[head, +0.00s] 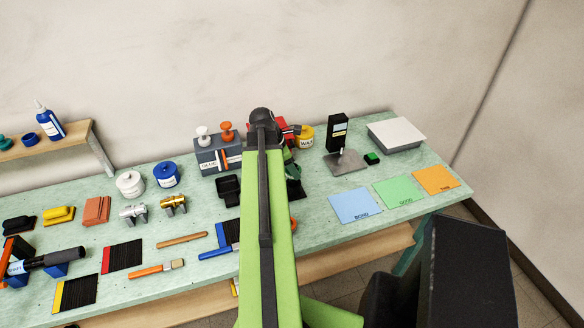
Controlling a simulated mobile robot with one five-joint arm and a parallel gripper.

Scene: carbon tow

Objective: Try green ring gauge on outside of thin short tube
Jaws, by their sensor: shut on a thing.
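My green arm (266,240) reaches away from me over the bench and ends in a dark joint (263,115) near the wall. My gripper is hidden behind the arm, so its jaws and anything in them do not show. A teal ring-like piece (5,142) lies at the left end of the wooden shelf, cut by the picture edge; I cannot tell if it is the green ring gauge. A dark tube (45,261) lies on blue supports at the lower left. I cannot make out which thing is the thin short tube.
The speckled green bench (330,224) holds tools, pots and dark strips on the left. A grey glue box (212,158) and yellow wax pot (306,136) stand close beside my arm. Blue (355,204), green (398,191) and orange (437,180) mats lie at right.

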